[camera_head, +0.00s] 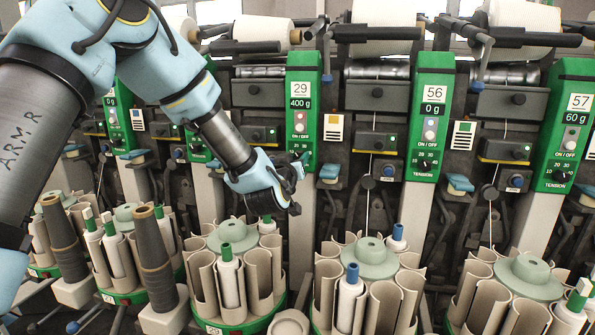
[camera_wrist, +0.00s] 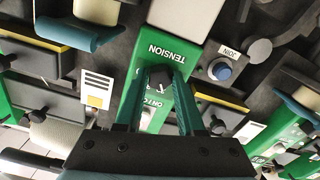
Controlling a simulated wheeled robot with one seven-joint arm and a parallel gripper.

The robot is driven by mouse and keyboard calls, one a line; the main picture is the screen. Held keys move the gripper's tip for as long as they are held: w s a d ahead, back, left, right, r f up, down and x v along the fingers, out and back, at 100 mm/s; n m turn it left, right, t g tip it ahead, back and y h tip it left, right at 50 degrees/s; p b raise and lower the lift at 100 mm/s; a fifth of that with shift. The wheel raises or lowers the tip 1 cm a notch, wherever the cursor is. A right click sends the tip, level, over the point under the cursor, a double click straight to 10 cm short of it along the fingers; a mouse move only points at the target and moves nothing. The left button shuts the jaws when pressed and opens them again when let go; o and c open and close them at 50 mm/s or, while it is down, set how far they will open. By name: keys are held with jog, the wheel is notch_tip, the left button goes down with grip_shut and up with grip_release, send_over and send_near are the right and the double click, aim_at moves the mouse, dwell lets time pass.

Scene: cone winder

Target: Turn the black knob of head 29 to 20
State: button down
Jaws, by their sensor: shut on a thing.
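The green panel of head 29 (camera_head: 300,75) stands at the centre of the head view, with "29" and "400 g" on its plates. My gripper (camera_head: 297,166) reaches its lower part from the left and covers the knob there. In the wrist view, the black knob (camera_wrist: 158,78) sits beside the word TENSION, with a pale pointer mark on its face. My gripper's two fingers (camera_wrist: 161,83) close on it from both sides. The scale is mostly hidden by the fingers, so the exact setting cannot be read.
The green panels of heads 56 (camera_head: 432,115) and 57 (camera_head: 568,130) stand to the right. A blue JOIN button (camera_wrist: 220,70) is close by the gripper. Below are green-rimmed holders (camera_head: 240,325) with beige tubes and bobbins.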

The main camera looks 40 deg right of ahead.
jog(key=shift+m+b, duration=0.55)
jog(key=shift+m, duration=0.15)
jog(key=c, duration=0.5)
grip_release()
jog(key=shift+a, duration=0.1)
jog(key=b+v, duration=0.3)
jog(key=v, duration=0.7)
jog(key=shift+s+a, duration=0.15)
jog(key=shift+a, duration=0.1)
jog(key=shift+f, duration=0.1)
